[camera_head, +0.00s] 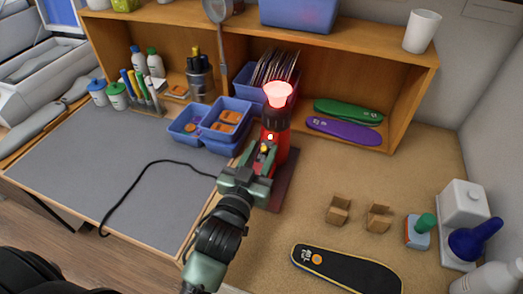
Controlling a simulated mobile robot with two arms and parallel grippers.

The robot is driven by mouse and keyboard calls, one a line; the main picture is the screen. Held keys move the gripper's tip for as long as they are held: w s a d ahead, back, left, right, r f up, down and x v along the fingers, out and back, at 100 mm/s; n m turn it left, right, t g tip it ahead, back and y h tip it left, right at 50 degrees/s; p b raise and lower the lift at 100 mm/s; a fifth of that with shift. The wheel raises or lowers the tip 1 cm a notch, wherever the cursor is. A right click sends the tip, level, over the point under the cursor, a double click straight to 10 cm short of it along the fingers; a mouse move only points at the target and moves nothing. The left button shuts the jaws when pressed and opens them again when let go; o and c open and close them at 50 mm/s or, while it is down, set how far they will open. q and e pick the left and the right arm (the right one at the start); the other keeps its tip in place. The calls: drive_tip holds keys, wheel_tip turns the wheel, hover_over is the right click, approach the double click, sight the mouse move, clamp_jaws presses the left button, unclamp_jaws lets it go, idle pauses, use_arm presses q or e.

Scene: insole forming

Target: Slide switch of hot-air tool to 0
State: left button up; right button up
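The hot-air tool (281,141) is a red and black body standing upright on a dark reddish base (284,193). Its flared top (278,94) glows red. A small light spot shows on its near side; the switch itself is too small to make out and is partly behind my gripper. My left gripper (262,158) is right in front of the tool's near side, with its fingers at or very close to the body. I cannot tell whether the fingers are open or shut. My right gripper is not in view.
Blue bins (222,122) stand just left of the tool. A black cable (146,172) lies on the grey mat (90,150). A black insole (345,270) and two small brown blocks (338,210) lie at right. A wooden shelf (400,75) with green and purple insoles (345,131) stands behind.

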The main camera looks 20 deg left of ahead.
use_arm(q)
clamp_jaws()
idle(1.4)
